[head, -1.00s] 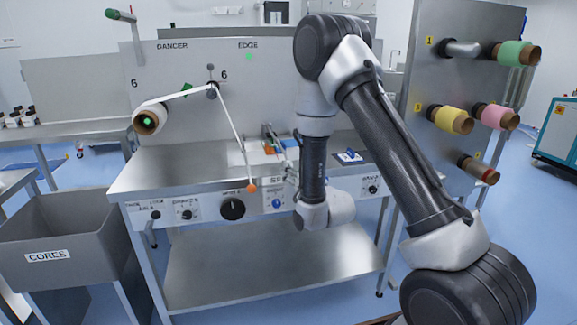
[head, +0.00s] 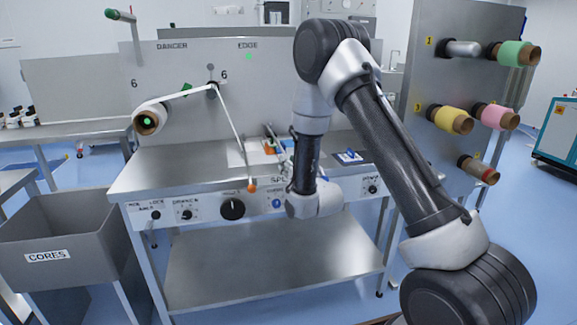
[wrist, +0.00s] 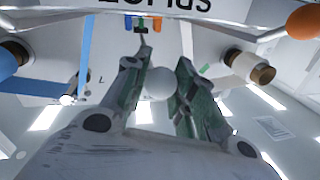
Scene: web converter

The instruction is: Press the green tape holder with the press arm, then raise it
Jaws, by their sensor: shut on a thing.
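My gripper (wrist: 160,85) shows in the wrist view with its two fingers on either side of a pale round knob (wrist: 158,86), and it is shut on it. The knob looks like the end of the press arm, whose link to it is hidden. The green tape holder (wrist: 157,24) is at the top of the wrist view, beside an orange holder (wrist: 143,25) and a blue one (wrist: 128,22). I cannot tell whether the press arm touches the green holder. In the head view my arm hides the gripper, and the orange holder (head: 269,148) shows on the bench.
A lever with an orange ball (head: 252,188) hangs over the bench's front edge. A brown-cored roll (head: 149,120) feeds a white web on the left. A rack with coloured rolls (head: 455,119) stands right. A grey cores bin (head: 60,235) is front left.

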